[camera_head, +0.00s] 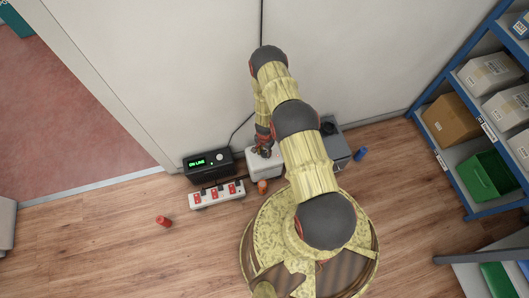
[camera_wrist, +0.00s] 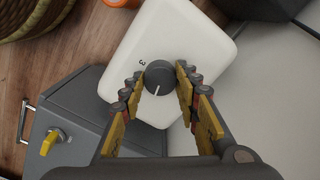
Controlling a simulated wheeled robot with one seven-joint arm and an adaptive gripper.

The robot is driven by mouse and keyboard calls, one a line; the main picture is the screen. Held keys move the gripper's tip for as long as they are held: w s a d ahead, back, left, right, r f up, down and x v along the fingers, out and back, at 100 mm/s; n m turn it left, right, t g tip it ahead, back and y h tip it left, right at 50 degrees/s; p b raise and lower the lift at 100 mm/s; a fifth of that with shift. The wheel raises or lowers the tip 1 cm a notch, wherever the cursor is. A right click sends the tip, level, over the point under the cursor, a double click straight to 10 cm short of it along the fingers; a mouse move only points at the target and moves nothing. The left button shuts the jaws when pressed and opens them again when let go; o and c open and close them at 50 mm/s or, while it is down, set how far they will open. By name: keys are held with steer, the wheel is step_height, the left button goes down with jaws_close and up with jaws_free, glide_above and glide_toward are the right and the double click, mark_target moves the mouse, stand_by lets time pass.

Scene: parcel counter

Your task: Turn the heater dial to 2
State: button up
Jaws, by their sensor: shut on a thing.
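The heater is a white rounded box (camera_head: 262,168) on the floor against the wall, partly hidden by my arm in the head view. In the wrist view its white top (camera_wrist: 185,40) carries a round dark grey dial (camera_wrist: 159,75) with a white pointer line. The line points toward the bottom of the picture. A printed 3 shows just beyond the dial; other marks are hidden or not legible. My gripper (camera_wrist: 160,82) has its two fingers on either side of the dial and is shut on it. In the head view my gripper (camera_head: 264,150) is over the heater.
A black box with a green lit display (camera_head: 197,162) and a power strip with red switches (camera_head: 217,195) lie left of the heater. A grey box (camera_head: 336,145) stands right; its yellow knob (camera_wrist: 54,138) shows in the wrist view. A red cylinder (camera_head: 163,221) lies on open floor.

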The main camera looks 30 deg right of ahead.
mark_target(264, 153)
steer(key=m, duration=0.4)
steer(key=shift+m, duration=0.3)
steer(key=m, duration=0.4)
steer(key=shift+m, duration=0.3)
steer(key=o, duration=1.2)
steer(key=shift+r, duration=0.1)
steer(key=shift+r, duration=3.6)
